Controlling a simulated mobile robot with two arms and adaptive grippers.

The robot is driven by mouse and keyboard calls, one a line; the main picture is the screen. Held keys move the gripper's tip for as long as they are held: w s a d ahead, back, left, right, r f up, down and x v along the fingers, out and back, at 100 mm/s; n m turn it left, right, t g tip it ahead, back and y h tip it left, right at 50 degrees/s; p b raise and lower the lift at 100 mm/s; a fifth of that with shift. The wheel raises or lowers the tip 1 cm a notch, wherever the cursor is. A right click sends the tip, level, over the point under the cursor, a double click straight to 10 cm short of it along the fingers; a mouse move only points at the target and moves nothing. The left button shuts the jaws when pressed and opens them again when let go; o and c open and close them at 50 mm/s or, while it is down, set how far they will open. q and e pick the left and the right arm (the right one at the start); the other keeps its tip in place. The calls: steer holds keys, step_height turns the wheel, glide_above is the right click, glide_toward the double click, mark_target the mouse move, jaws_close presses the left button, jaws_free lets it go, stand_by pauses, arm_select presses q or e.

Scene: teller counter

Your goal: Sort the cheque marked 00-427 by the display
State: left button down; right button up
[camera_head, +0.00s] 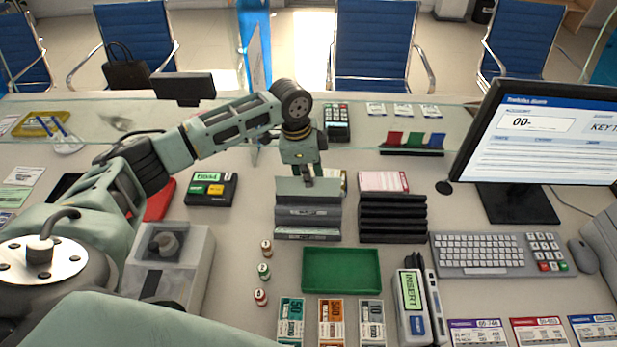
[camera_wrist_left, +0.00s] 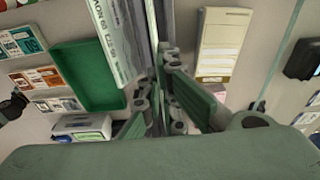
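The display (camera_head: 543,135) at the right shows "00-" in a box; the digits after it do not show. Several cheques (camera_head: 482,334) with purple, red and blue headings lie along the lower right edge. Their numbers are too small to read surely, so I cannot pick out 00-427. My left gripper (camera_head: 308,182) points down over a grey tiered unit (camera_head: 308,213). In the left wrist view its fingertips (camera_wrist_left: 166,60) are close together by a pale lettered panel; whether they hold anything is unclear. My right gripper is out of view.
A black tiered rack (camera_head: 392,218) stands right of the grey unit. A green tray (camera_head: 341,270) lies in front. Banknote stacks (camera_head: 331,318), a terminal marked INSERT (camera_head: 411,300), and a keyboard (camera_head: 480,250) fill the near side. A glass screen edges the far side.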

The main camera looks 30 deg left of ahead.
mark_target(308, 190)
arm_select(q)
steer(key=shift+f+b, duration=0.4)
steer(key=shift+f, duration=0.85)
steer(key=shift+f+b, duration=0.45)
steer(key=shift+f, duration=0.9)
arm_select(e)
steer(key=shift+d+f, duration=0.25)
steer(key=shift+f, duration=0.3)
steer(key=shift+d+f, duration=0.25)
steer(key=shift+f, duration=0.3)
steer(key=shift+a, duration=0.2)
arm_select(q)
steer(key=c, duration=2.4)
jaws_free()
steer(key=o, duration=0.5)
steer(key=shift+o, duration=0.2)
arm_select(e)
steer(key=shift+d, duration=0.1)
